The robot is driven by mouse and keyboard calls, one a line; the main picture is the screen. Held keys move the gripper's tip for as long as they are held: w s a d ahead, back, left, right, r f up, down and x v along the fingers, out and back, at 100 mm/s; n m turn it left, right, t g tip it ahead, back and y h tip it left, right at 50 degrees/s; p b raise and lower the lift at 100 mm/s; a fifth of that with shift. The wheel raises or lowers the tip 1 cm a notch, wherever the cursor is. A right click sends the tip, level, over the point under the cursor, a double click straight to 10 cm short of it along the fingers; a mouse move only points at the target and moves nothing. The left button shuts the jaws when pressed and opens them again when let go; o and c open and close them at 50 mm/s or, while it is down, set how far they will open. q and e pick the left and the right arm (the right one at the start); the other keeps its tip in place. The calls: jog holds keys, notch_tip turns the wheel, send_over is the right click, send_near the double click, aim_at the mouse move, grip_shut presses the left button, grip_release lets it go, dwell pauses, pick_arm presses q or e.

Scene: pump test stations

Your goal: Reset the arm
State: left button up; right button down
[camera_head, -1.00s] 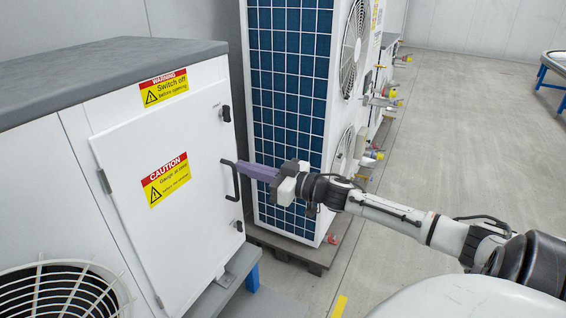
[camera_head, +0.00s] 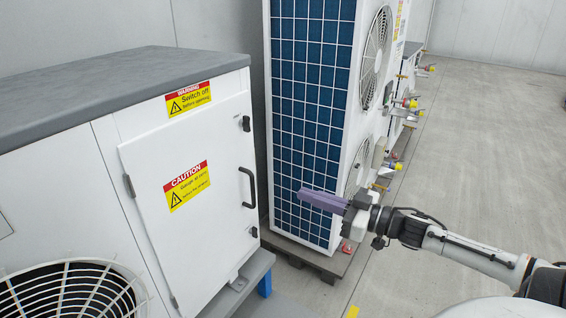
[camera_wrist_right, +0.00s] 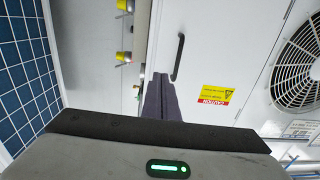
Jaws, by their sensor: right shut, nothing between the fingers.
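My right gripper (camera_head: 305,194) has purple-grey fingers, which are closed together and empty. In the head view it is in front of the blue-grid panel, to the right of the black door handle (camera_head: 249,188) and apart from it. The white cabinet door (camera_head: 180,200) with its caution label looks shut. In the right wrist view the closed fingers (camera_wrist_right: 158,82) point toward the door, just left of the black handle (camera_wrist_right: 178,58). My left gripper is not in view.
A tall unit with a blue-grid panel (camera_head: 313,110) stands on a pallet behind my right gripper. Valves with yellow and red caps (camera_head: 408,103) stick out from its right side. A round fan grille (camera_head: 72,292) is at lower left. Open grey floor (camera_head: 480,150) lies to the right.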

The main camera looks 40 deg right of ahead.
jog(key=s+a+f+m+g+h, duration=0.1)
jog(key=s+a+f+h, duration=0.15)
jog(key=f, duration=0.45)
jog(key=s+a+f+m+g+h, duration=0.1)
jog(key=s+a+f, duration=0.2)
jog(key=f, duration=0.3)
jog(key=s+a+f+m+g+h, duration=0.1)
jog(key=s+a+f, duration=0.2)
jog(key=f, duration=0.4)
jog(key=s+a+f+g, duration=0.2)
jog(key=s+a+f, duration=0.2)
jog(key=a, duration=0.6)
jog(key=s+a+f+n+g+y, duration=0.1)
jog(key=s+a+f+g, duration=0.2)
jog(key=a, duration=0.6)
jog(key=s+f, duration=0.2)
jog(key=s, duration=0.1)
jog(key=shift+a+f+g, duration=0.25)
jog(key=shift+a+g, duration=0.05)
jog(key=shift+a, duration=0.05)
